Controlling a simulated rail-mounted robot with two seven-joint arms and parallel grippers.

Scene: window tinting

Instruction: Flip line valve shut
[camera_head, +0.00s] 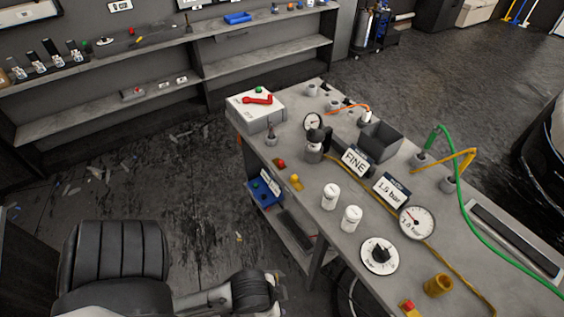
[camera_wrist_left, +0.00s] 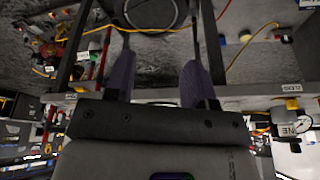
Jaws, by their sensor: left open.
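A red lever (camera_head: 257,99) lies on a white box (camera_head: 262,117) with a green button at the far left end of the workbench (camera_head: 300,220); I cannot tell for certain if this is the line valve. My left gripper (camera_head: 279,288) is low at the bottom of the head view, left of the bench and well away from the lever. In the left wrist view its two purple fingers (camera_wrist_left: 159,80) are apart with nothing between them. My right gripper is in neither view.
The bench carries a FINE sign (camera_head: 355,161), a 1.5 bar sign (camera_head: 391,189), a gauge (camera_head: 416,222), a black knob (camera_head: 379,254), two white canisters, and yellow and green hoses. A blue box (camera_head: 264,190) is on its lower shelf. A shelf unit (camera_head: 130,95) stands behind.

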